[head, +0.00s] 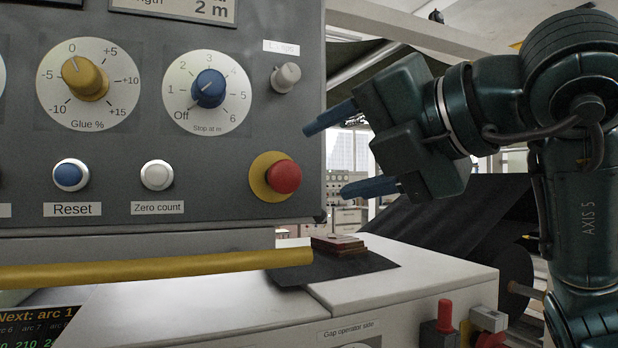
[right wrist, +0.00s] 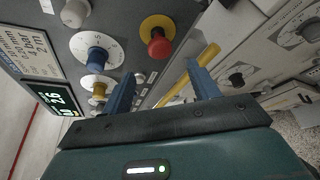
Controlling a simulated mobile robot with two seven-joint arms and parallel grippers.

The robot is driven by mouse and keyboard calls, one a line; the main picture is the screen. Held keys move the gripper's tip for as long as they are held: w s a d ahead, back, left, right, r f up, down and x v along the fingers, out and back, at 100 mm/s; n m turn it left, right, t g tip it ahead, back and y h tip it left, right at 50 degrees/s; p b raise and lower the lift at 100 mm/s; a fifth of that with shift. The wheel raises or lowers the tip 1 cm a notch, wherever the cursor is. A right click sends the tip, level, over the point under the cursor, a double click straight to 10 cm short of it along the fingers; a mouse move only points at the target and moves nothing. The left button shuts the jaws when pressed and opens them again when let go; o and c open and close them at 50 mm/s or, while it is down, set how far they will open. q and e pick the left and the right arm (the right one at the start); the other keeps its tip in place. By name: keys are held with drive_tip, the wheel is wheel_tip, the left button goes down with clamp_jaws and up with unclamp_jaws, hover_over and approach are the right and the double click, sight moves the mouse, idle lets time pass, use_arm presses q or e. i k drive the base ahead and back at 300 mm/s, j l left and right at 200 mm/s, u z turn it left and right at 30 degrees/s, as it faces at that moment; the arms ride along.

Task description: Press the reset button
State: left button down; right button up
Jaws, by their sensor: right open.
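The reset button (head: 71,175) is a blue round cap in a silver ring, low on the grey control panel (head: 225,105), above a white "Reset" label (head: 72,209). My right gripper (head: 328,158) is to the right of the panel, its two blue fingers apart and empty, pointing left. It is well apart from the reset button, with the red button and the white one between them. In the right wrist view the gripper (right wrist: 162,88) also shows spread fingers with nothing between them. I cannot make out the reset button clearly there. My left gripper is not in view.
A red mushroom button (head: 284,176) on a yellow disc and a white "Zero count" button (head: 157,175) sit right of Reset. Yellow and blue knobs (head: 208,88) are above. A yellow bar (head: 150,270) runs below the panel. A small stack (head: 338,244) lies on the white machine top.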

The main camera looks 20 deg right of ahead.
sight(68, 174)
drive_tip(key=k+l, duration=0.25)
drive_tip(key=k, duration=0.2)
drive_tip(key=k+l, duration=0.3)
drive_tip(key=k, duration=0.2)
